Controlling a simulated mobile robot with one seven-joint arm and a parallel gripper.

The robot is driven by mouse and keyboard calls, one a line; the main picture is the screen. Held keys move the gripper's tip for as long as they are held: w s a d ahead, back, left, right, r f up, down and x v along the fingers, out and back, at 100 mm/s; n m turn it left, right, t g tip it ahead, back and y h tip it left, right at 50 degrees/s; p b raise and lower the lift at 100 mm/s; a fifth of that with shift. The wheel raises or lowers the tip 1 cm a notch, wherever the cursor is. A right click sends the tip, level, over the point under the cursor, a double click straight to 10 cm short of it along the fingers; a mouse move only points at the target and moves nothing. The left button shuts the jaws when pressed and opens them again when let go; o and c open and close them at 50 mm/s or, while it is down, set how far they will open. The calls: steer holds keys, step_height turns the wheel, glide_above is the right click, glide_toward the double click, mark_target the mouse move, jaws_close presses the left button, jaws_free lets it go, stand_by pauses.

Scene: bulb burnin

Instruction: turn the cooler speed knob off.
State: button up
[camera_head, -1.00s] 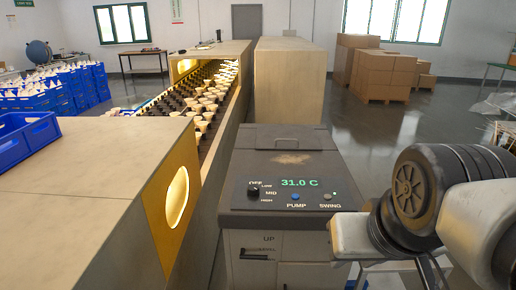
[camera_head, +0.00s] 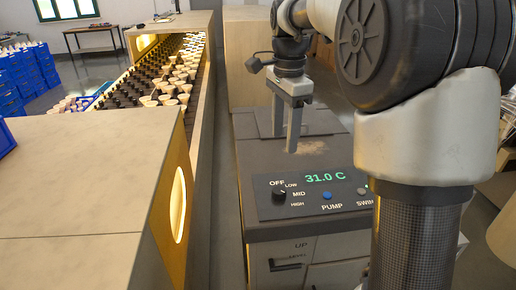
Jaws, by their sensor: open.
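The cooler (camera_head: 262,160) is a dark grey box with a sloped control panel on its top. The speed knob (camera_head: 279,193) is a small black dial at the panel's left, with OFF, LOW, MID and HIGH printed around it. Its pointer is too small to read surely. My gripper (camera_head: 285,142) points down above the cooler's top, behind the panel and apart from the knob. It is open, with nothing seen between its fingers.
The panel also bears a green 31.0 C display (camera_head: 325,178), a blue PUMP button (camera_head: 327,195) and a grey SWING button (camera_head: 361,191), partly beside my arm. A conveyor of bulbs (camera_head: 160,85) runs along the left in a beige housing (camera_head: 75,190).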

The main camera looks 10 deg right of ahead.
steer(key=w, duration=0.1)
glide_toward(279, 190)
steer(key=shift+m, duration=0.4)
step_height(279, 190, down, 8)
steer(key=shift+w+f, duration=0.1)
steer(key=shift+f, duration=0.1)
steer(key=c, duration=1)
steer(key=shift+c, duration=0.2)
